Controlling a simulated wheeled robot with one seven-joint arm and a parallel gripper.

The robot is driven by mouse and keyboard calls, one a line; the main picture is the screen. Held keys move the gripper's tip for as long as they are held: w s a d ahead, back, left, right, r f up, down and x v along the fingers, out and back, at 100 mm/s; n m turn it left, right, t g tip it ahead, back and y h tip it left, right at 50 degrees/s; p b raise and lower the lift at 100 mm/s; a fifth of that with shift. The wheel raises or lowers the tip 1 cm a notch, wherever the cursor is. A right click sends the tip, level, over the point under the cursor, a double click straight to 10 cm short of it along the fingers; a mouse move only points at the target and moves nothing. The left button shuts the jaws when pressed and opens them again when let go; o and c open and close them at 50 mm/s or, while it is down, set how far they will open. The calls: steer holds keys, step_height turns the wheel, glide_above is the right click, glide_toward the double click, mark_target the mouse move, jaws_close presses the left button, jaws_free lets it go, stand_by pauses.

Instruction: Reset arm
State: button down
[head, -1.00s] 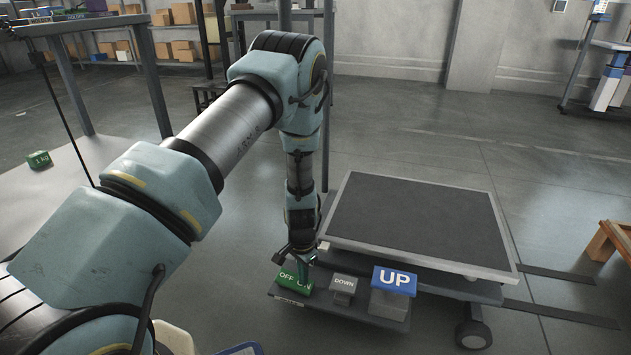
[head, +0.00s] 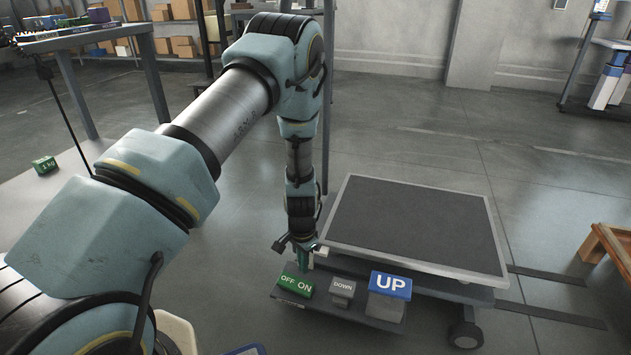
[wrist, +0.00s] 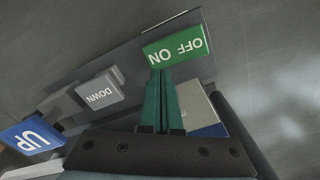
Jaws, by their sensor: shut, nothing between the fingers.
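My gripper (head: 303,262) points down just behind the green OFF/ON switch (head: 296,285) on the lift's control panel. In the wrist view its two green fingers (wrist: 166,92) are together and empty, with their tips by the ON end of the green switch (wrist: 176,52). I cannot tell whether they touch it. The grey DOWN button (head: 343,287) and the blue UP button (head: 390,284) stand to the right of the switch. My arm reaches across the head view from lower left and bends down at the elbow.
The lift platform (head: 415,222) with its dark top lies behind and right of the panel. A light table (head: 90,205) with a green 1 kg weight (head: 45,165) is at left. A wooden frame (head: 612,245) stands at the right edge. Open floor lies behind the platform.

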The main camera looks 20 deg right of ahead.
steer(key=shift+r, duration=0.25)
steer(key=w+a+r+n, duration=0.3)
steer(key=a+r, duration=0.4)
steer(key=r, duration=0.3)
steer(key=w+a+r+n, duration=0.25)
steer(key=a+r, duration=0.35)
steer(key=r, duration=0.4)
steer(key=s+a+r+n+t, duration=0.1)
steer(key=s+a+r+n, duration=0.35)
steer(key=a+r, duration=0.35)
steer(key=s+a+r+n+t, duration=0.1)
steer(key=s+a+r+n, duration=0.4)
steer(key=a, duration=0.5)
step_height(320, 180, up, 36)
steer(key=m+p, duration=0.1)
steer(key=p, duration=3.4)
steer(key=shift+d+r+m, duration=0.25)
steer(key=shift+d+m, duration=0.05)
steer(key=shift+d, duration=0.1)
